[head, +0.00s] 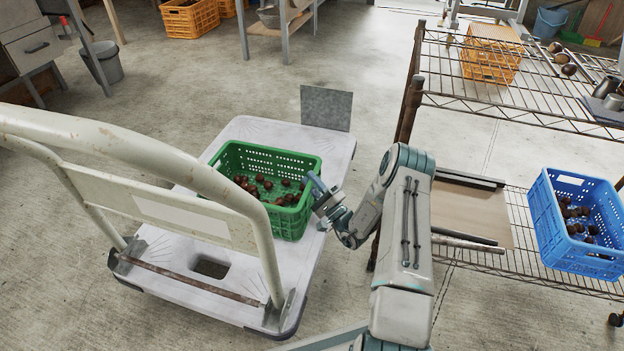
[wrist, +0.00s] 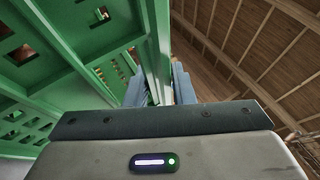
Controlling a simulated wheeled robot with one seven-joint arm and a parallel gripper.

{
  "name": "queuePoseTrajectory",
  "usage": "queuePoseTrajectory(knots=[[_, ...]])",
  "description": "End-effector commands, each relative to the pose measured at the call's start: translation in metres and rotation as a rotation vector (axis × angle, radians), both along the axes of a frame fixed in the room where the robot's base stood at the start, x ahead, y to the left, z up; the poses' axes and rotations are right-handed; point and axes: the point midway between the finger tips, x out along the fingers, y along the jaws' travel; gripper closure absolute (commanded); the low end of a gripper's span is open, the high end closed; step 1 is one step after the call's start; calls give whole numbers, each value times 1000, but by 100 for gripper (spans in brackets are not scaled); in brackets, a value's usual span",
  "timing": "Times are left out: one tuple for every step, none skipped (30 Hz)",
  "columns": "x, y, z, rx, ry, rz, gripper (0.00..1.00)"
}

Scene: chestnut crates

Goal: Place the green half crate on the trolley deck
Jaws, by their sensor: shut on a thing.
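The green half crate (head: 275,214) holds several brown chestnuts and appears over the middle of the white trolley deck (head: 240,279) in the head view. I cannot tell whether its base touches the deck. My gripper (head: 318,188) is at the crate's right end. In the wrist view, the fingers of my gripper (wrist: 158,85) are shut on the green crate wall (wrist: 95,42), one on each side of it. The far side of the crate's base is hidden.
The trolley's cream handle (head: 150,157) rises at the near left. A grey plate (head: 326,108) stands at the deck's far end. A wire shelf (head: 520,107) with a blue crate (head: 577,259) is on the right. Bare deck shows around the green crate.

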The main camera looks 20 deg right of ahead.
Motion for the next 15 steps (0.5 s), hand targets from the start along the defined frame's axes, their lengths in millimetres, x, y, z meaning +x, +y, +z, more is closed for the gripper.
queuePoseTrajectory(knots=[[1, 0, 2, 3, -7, 0, 100], [1, 0, 3, 3, -6, 0, 100], [1, 0, 3, 3, -6, 0, 100], [1, 0, 3, 2, -4, 0, 100], [1, 0, 3, 2, -4, 0, 100], [0, 0, -1, -3, 5, -1, 72], [0, 0, -1, -3, 5, -1, 64], [0, 0, -1, -3, 5, -1, 56], [0, 0, -1, -3, 5, -1, 56], [0, 0, -1, -3, 5, -1, 56], [0, 0, -1, -3, 5, -1, 56], [0, 0, -1, -3, 5, -1, 56], [0, 0, -1, -3, 6, -2, 56], [0, 0, -1, -2, 6, -1, 56], [0, 0, -1, -2, 6, -1, 56]])
